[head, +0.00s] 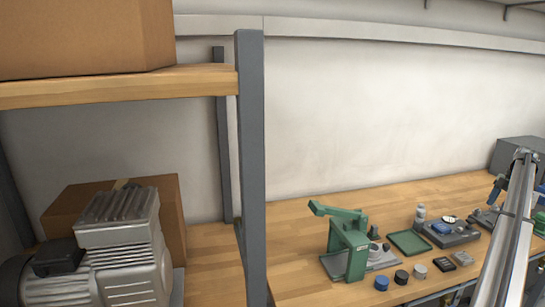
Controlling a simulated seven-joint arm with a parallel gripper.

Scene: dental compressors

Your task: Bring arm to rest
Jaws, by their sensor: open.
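A long silver bar-like part (512,235), which looks like a link of my arm, rises from the bottom right to a small joint-like end near the right edge. It stands in front of the right part of the workbench. I cannot make out gripper fingers anywhere in the head view. Whether the arm touches anything is not clear from this view.
A grey-post shelf (250,170) stands at left, with a cardboard box (85,35) above and a finned metal compressor (120,250) below. The wooden workbench (295,205) holds a green press (350,245), a green tray (409,243) and several small parts.

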